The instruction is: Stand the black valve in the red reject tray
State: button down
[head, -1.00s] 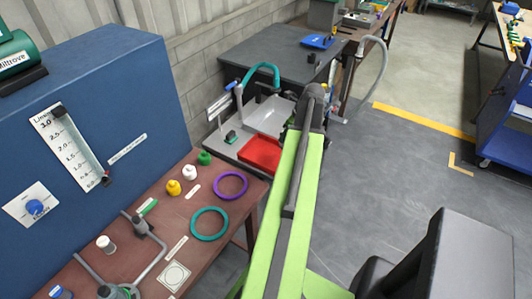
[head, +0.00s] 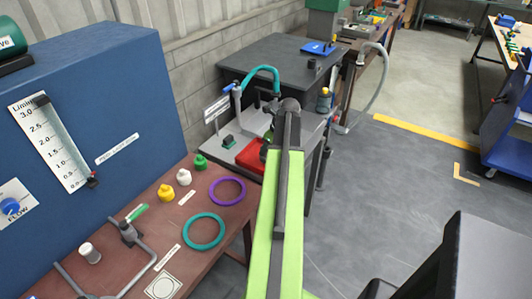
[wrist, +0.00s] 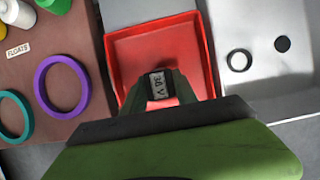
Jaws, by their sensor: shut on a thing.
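The red reject tray (wrist: 123,42) lies under my gripper in the wrist view, and its floor looks empty where it shows. My gripper (wrist: 158,90) is shut on a small dark piece with a pale lettered label (wrist: 157,83), which I take as the black valve. It shows against the near part of the tray; its height above the tray floor cannot be told. In the head view the tray (head: 251,154) is partly covered by my green arm, and the gripper and valve are hidden behind the arm's end.
A grey sink with two round holes (wrist: 268,80) adjoins the tray's right side. On the left, the brown bench (head: 150,212) carries a purple ring (head: 227,179), a teal ring (head: 204,247) and small coloured floats. A teal hose (head: 262,70) arches behind the tray.

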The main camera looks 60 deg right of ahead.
jog(key=c, duration=1)
grip_release()
jog(key=shift+o, duration=0.2)
jog(key=shift+r+p, duration=0.35)
jog(key=shift+r, duration=0.1)
jog(key=p+v, duration=1)
jog(key=v, duration=0.1)
jog(key=shift+s, duration=0.15)
jog(key=shift+r, duration=0.15)
